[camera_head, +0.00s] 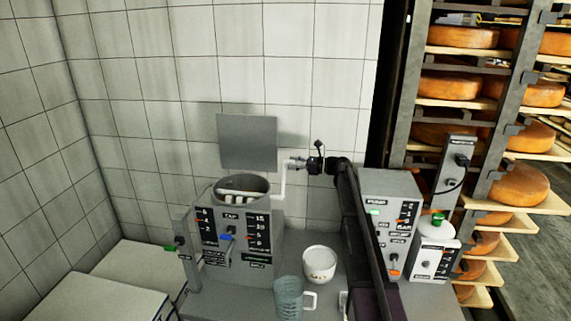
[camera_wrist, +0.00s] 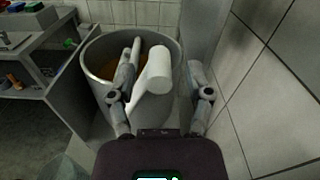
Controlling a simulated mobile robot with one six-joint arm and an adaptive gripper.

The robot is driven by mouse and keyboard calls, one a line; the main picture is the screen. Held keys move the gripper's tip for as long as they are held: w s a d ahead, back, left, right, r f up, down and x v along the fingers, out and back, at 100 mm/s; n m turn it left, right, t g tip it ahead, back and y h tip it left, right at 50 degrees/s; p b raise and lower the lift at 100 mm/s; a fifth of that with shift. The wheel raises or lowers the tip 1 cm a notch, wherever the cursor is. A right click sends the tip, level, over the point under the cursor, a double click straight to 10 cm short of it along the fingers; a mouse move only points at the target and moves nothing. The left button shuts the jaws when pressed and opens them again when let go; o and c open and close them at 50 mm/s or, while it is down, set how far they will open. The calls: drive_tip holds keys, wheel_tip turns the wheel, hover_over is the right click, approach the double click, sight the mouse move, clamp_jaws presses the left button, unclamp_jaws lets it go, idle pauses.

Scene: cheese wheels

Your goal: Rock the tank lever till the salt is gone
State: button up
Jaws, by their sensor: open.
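The tank (camera_head: 266,189) is a round grey vessel set in a housing with labelled scales and a blue tap handle. The wrist view shows its rim (camera_wrist: 90,72) and orange-brown contents. A white lever (camera_head: 284,181) rises at the tank's right side. In the wrist view its thick white grip (camera_wrist: 155,70) stands between my spread fingers. My gripper (camera_head: 299,163) is open at the lever's top; it also shows in the wrist view (camera_wrist: 166,66). I cannot tell whether a finger touches the lever. I cannot make out any salt.
A grey plate (camera_head: 247,141) stands behind the tank. A clear jug (camera_head: 288,298) and a white bowl (camera_head: 319,264) stand in front. A pump box (camera_head: 388,205) and a white canister (camera_head: 437,234) are to the right, before shelves of cheese wheels. The tiled wall is close behind.

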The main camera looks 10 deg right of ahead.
drive_tip(key=shift+x, duration=1.35)
drive_tip(key=shift+c, duration=0.3)
